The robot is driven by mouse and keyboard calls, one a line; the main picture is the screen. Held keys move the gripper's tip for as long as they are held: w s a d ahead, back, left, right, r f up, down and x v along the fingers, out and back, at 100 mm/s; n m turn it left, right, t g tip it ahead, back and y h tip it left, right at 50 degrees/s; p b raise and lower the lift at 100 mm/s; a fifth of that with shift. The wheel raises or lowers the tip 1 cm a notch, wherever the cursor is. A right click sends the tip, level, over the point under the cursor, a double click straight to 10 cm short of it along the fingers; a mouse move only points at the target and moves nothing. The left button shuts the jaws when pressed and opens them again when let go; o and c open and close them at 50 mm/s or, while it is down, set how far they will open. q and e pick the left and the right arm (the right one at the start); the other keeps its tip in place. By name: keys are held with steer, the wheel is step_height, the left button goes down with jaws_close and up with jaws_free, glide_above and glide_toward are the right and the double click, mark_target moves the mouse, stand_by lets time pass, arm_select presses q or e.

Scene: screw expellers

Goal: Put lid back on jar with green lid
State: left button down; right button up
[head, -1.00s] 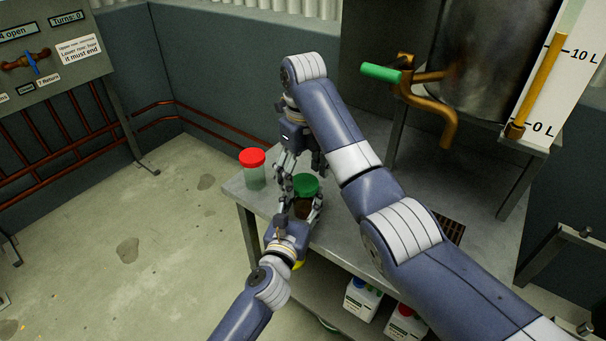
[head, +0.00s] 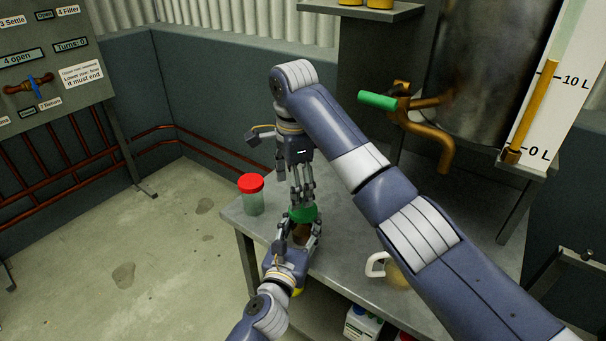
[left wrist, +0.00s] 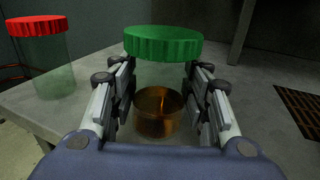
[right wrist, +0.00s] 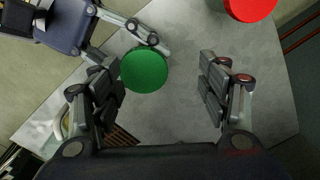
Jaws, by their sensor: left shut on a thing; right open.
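The green lid (head: 303,214) sits on top of a clear jar with brown liquid in its bottom. In the left wrist view the green lid (left wrist: 163,43) looks level on the glass, and the jar (left wrist: 158,112) stands between my left fingers. My left gripper (head: 302,234) is shut on this jar from the near side, below the lid. My right gripper (head: 302,194) is open and points down just above the lid. In the right wrist view the green lid (right wrist: 144,69) lies off-centre, close to the left finger, with a wide gap to the right one.
A jar with a red lid (head: 250,183) stands left of the green-lidded jar, near the table's edge. A jug with a white handle (head: 376,265) is to the right, partly behind my right arm. A dark grate (right wrist: 122,142) is in the table (head: 340,235). A green-handled tap (head: 378,101) juts out behind.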

steer(key=n, duration=0.2)
steer(key=r+n, duration=0.1)
steer(key=n, duration=0.4)
steer(key=shift+a+r+n, duration=0.1)
steer(key=shift+r+n, duration=0.2)
steer(key=n, duration=0.3)
steer(key=shift+s+r+n, duration=0.1)
steer(key=shift+r+n, duration=0.15)
steer(key=shift+n, duration=0.15)
steer(key=n, duration=0.3)
steer(key=shift+r, duration=0.2)
steer(key=n, duration=0.4)
steer(key=shift+s+d+r, duration=0.15)
steer(key=shift+d, duration=0.15)
steer(key=n, duration=0.3)
steer(key=shift+s+d+r+n, duration=0.15)
steer(key=shift+d+r+n, duration=0.05)
steer(key=shift+n, duration=0.1)
steer(key=n, duration=0.3)
steer(key=shift+d+r+g, duration=0.1)
steer(key=shift+d+g, duration=0.15)
steer(key=shift+g, duration=0.05)
steer(key=n, duration=0.4)
steer(key=shift+s+d+r, duration=0.15)
steer(key=shift+s+d, duration=0.1)
steer(key=shift+d, duration=0.15)
